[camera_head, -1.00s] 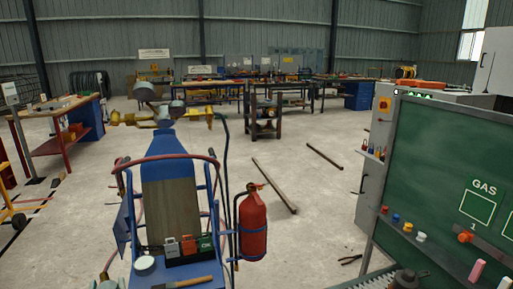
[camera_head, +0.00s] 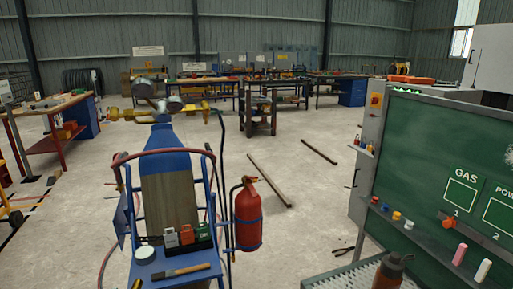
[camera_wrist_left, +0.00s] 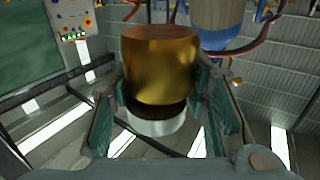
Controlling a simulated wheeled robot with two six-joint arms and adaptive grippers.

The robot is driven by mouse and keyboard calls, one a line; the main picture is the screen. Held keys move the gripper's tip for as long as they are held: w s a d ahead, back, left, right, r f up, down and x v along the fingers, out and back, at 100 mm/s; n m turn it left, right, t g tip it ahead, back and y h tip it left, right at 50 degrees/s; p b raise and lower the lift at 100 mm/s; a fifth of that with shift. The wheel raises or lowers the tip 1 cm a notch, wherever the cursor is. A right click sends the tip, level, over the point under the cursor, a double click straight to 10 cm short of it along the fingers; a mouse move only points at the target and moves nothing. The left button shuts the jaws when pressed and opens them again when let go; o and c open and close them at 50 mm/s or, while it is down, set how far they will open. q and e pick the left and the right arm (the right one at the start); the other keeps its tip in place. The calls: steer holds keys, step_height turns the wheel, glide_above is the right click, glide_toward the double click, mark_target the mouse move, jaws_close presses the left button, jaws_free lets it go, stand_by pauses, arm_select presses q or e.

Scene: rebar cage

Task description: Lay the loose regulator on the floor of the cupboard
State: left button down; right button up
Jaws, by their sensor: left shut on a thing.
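In the left wrist view my left gripper (camera_wrist_left: 160,118) is shut on a brass-coloured round body (camera_wrist_left: 160,65), which looks like the loose regulator. A dark band and a pale round part show below the brass; its far side is hidden. The gripper is not seen in the head view. A brass regulator with round gauges (camera_head: 172,104) sits on top of the blue gas cylinder (camera_head: 168,145) in the head view. I cannot make out an open cupboard or its floor. My right gripper is not in view.
The cylinder stands in a blue trolley (camera_head: 215,195) with hoses, a small tray and a red fire extinguisher (camera_head: 247,215). A green board (camera_head: 430,140) marked GAS stands at right. Two bars (camera_head: 270,180) lie on the floor; the floor around them is open.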

arm_select(q)
steer(key=s+d+r+m+g+h, duration=0.5)
steer(key=s+d+m+g+h, duration=0.2)
steer(key=d+m+h, duration=0.3)
steer(key=shift+n+h, duration=0.5)
steer(key=shift+n, duration=0.3)
step_height(320, 180, up, 6)
steer(key=p, duration=0.6)
steer(key=shift+d+f, duration=0.1)
steer(key=shift+d, duration=0.05)
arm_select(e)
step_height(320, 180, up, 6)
arm_select(q)
steer(key=shift+f, duration=0.1)
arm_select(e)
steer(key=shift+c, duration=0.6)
